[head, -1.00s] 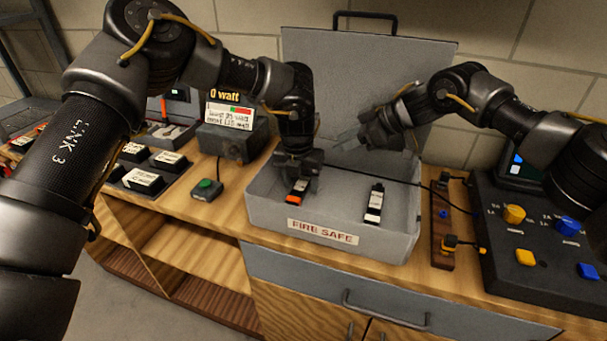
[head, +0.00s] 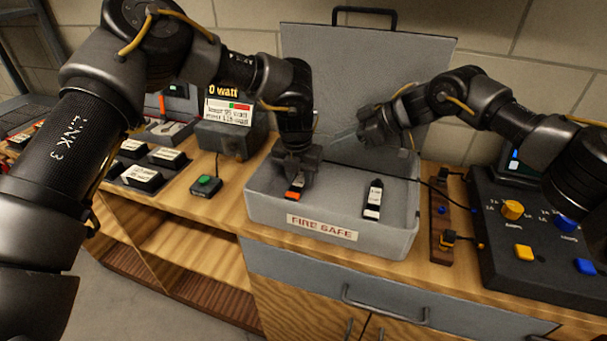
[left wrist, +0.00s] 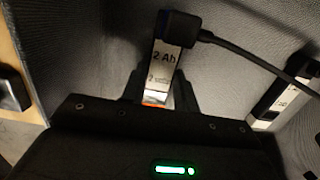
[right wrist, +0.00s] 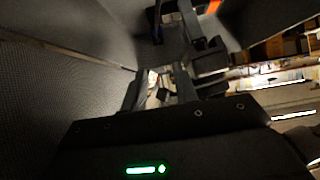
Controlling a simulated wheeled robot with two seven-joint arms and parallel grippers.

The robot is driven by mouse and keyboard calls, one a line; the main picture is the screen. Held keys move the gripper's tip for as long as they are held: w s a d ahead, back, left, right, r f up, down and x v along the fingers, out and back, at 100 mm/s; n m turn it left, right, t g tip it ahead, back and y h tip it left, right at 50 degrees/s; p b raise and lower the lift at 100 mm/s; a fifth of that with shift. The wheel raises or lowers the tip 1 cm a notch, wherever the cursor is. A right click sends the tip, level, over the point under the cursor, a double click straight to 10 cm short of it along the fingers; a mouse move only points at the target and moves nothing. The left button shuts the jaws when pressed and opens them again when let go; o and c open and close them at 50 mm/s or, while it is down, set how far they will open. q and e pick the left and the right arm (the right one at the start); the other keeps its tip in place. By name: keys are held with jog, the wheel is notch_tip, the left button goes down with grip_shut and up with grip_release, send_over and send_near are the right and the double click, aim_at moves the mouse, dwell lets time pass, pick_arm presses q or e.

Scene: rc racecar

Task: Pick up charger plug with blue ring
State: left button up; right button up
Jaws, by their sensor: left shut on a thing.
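The charger plug with the blue ring (left wrist: 207,30) is a black elbow with a dark blue band, at the top of the left wrist view. It sits on the end of a white-labelled 2 Ah battery (left wrist: 164,62) with an orange end. My left gripper (head: 297,178) is inside the grey fire safe box and is shut on this battery, not on the plug. The plug is hidden behind the gripper in the head view. My right gripper (head: 352,133) is above the box near its raised lid. Its fingers (right wrist: 161,78) are apart, with no held thing visible.
The fire safe box (head: 262,212) also holds another battery (head: 373,199). The plug's black cable runs right over the box rim. A wooden strip (head: 440,228) with a yellow-ringed plug (head: 448,239) and a control panel (head: 520,270) stand to the right.

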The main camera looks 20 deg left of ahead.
jog(key=shift+w+a+f+y, duration=0.15)
jog(key=shift+a+f+y, duration=0.5)
jog(key=shift+a+f, duration=1)
jog(key=shift+w+a+f+y, duration=0.15)
jog(key=shift+a+f+y, duration=0.5)
jog(key=shift+a+f, duration=0.95)
jog(key=shift+a+r, duration=0.1)
jog(key=shift+r, duration=0.1)
grip_shut()
